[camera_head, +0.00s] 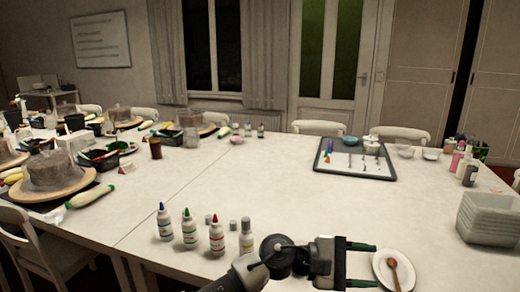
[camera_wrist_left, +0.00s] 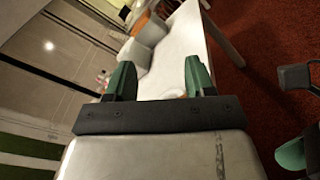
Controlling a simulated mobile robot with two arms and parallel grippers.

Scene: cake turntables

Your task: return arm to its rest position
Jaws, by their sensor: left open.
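My left arm comes in at the bottom of the head view. Its gripper (camera_head: 376,264) is open, with its two green fingers apart and pointing right, over the near part of the white table (camera_head: 290,215). The fingertips overlap the left edge of a white plate (camera_head: 388,282) in the picture; I cannot tell the height between them. In the left wrist view the open fingers (camera_wrist_left: 160,80) show with nothing held between them. A green finger-like part (camera_wrist_left: 292,155) at the right edge of that view looks like my right gripper, mostly cut off.
A wooden spoon (camera_head: 393,270) lies on the plate. Several bottles, including a red-capped one (camera_head: 217,236), stand left of my gripper. A dark tray (camera_head: 357,165) with tools lies further back, and stacked clear bins (camera_head: 487,218) stand at right. The middle table is clear.

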